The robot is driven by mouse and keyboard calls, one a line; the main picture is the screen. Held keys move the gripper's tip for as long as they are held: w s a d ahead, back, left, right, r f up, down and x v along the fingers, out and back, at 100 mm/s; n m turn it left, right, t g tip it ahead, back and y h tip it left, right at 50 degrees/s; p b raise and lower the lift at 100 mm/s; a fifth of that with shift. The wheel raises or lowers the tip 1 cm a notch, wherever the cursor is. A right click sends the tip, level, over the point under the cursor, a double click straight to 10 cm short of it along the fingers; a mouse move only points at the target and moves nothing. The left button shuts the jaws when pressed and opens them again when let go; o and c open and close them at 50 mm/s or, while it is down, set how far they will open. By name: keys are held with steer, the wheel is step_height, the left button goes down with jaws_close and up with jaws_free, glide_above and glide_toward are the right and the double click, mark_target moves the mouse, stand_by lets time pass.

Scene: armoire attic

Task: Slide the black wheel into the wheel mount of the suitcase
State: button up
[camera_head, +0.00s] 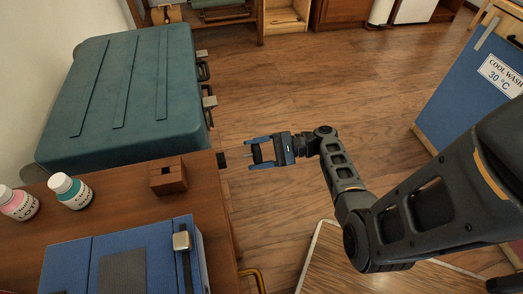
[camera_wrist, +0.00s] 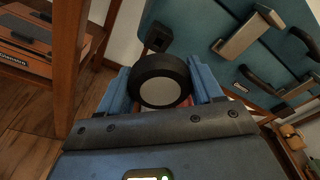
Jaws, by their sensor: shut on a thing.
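The teal suitcase (camera_head: 125,95) lies at the upper left in the head view, and part of its side shows in the wrist view (camera_wrist: 205,45). The black wheel (camera_wrist: 160,82), with a grey round face, sits between my gripper's blue fingers, which are shut on it. In the head view my gripper (camera_head: 254,153) points left, holding the wheel a short way right of the small black wheel mount (camera_head: 221,160). In the wrist view the mount (camera_wrist: 158,37) shows just beyond the wheel, with a visible gap in the head view. The wheel partly hides the space before it.
A blue panel (camera_head: 470,90) stands right. Open floor lies beyond my gripper.

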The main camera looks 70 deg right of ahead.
mark_target(253, 155)
steer(key=shift+p+x, duration=0.4)
steer(key=shift+x, duration=1.5)
steer(key=shift+a+r+p+x, duration=0.15)
steer(key=shift+p+x, duration=0.1)
steer(key=shift+x, duration=0.4)
steer(key=shift+r+p+x, duration=0.1)
steer(key=shift+p+x, duration=0.1)
steer(key=shift+x, duration=0.5)
steer(key=shift+a+r+p+x, duration=0.15)
steer(key=shift+p+x, duration=0.1)
steer(key=shift+x, duration=0.4)
stand_by(0.7)
steer(key=o, duration=1.1)
steer(key=shift+s+d, duration=0.1)
steer(key=shift+s, duration=0.05)
steer(key=v, duration=0.8)
steer(key=shift+f, duration=0.1)
